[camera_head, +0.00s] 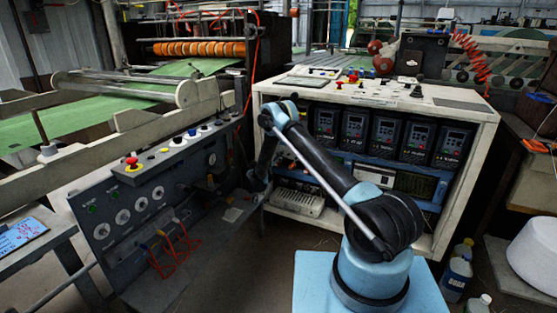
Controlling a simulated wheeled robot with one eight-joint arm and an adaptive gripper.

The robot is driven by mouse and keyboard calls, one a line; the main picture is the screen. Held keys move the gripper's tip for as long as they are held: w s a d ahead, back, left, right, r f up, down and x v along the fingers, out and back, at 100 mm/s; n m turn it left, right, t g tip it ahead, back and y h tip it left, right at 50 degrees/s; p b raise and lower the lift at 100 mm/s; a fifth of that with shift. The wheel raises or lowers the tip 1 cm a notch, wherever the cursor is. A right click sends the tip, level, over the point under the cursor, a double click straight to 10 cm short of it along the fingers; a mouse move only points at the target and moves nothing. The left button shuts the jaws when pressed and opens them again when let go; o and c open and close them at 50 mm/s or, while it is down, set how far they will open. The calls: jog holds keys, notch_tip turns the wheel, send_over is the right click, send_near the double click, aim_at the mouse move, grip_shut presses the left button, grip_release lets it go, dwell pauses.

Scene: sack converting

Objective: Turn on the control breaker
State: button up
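I cannot tell which part is the control breaker. A white cabinet (476,168) stands in the middle with several black drive units (388,134) on its upper shelf and blue and grey electrical units (403,180) below. My arm covers part of its left side. A slanted grey control panel (108,232) with knobs, gauges and a red mushroom button (132,163) is at the left. My gripper (257,181) hangs low between the panel and the cabinet's left edge. It is small and dark here, so its fingers and any contact are unclear.
The cabinet's top carries buttons and a red knob (353,78). At the right are bottles (457,272) and a white tub (535,254). A narrow strip of floor (225,270) lies between the panel and my base.

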grip_shut()
jog(key=shift+r, duration=0.1)
jog(key=shift+w+a+r+n+g+y, duration=0.1)
jog(key=shift+r+n+g+y, duration=0.25)
jog(key=shift+g, duration=0.5)
jog(key=shift+s+d+r+n+g+y, duration=0.1)
jog(key=shift+r+g+y, duration=0.2)
jog(key=shift+g+y, duration=0.4)
jog(key=shift+w+a+r+n+g+y, duration=0.15)
jog(key=shift+r+g+y, duration=0.2)
jog(key=shift+g, duration=0.6)
